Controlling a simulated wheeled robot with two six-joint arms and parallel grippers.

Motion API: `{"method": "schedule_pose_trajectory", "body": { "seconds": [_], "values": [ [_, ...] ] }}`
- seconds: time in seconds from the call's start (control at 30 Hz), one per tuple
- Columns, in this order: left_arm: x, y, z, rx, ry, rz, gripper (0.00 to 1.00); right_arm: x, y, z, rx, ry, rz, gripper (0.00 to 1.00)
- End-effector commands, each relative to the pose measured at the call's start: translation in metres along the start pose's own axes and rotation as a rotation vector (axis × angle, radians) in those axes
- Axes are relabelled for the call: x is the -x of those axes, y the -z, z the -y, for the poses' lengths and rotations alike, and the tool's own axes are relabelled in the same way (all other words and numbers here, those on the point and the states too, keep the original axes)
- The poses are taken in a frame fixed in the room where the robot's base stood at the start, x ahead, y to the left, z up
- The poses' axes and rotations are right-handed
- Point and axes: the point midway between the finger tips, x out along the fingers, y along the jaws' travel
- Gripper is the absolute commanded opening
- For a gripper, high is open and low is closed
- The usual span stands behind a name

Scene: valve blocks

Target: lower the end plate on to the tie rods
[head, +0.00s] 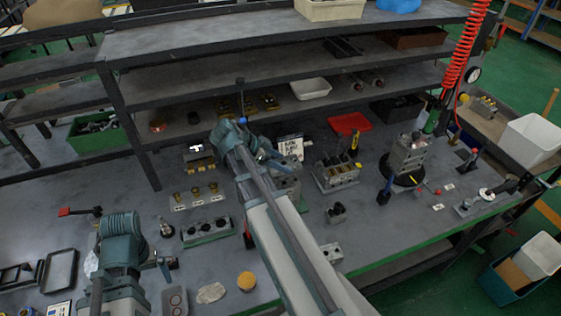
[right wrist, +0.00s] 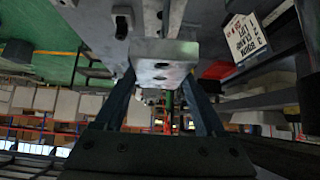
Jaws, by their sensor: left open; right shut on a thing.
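My right gripper (head: 268,160) reaches across the bench from the lower right, near the printed card. In the right wrist view its two dark blue fingers (right wrist: 163,95) are shut on a pale metal end plate (right wrist: 165,72) with dark holes. In the head view a grey block (head: 286,185) shows beside the right arm, partly covered by it; I cannot tell whether it is the plate or something below it. The tie rods cannot be picked out with certainty. My left gripper (head: 162,264) is low at the left, largely hidden by its own wrist, open and holding nothing visible.
Stacked grey blocks (head: 407,156) stand on a black round base. A black-holed block (head: 206,231) and a yellow-knobbed rack (head: 197,197) lie left. Shelves (head: 250,75) rise behind.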

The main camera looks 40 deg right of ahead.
Motion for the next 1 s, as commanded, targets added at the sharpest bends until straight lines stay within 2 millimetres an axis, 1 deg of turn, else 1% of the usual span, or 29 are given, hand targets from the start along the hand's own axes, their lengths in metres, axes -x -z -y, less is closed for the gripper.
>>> {"method": "schedule_pose_trajectory", "body": {
  "seconds": [1.0],
  "values": [
    [-0.025, 0.002, -0.002, 0.001, 0.0, 0.0, 1.0, -0.018, -0.017, 0.0, 0.0, 0.0, -0.001, 0.0]
  ]
}}
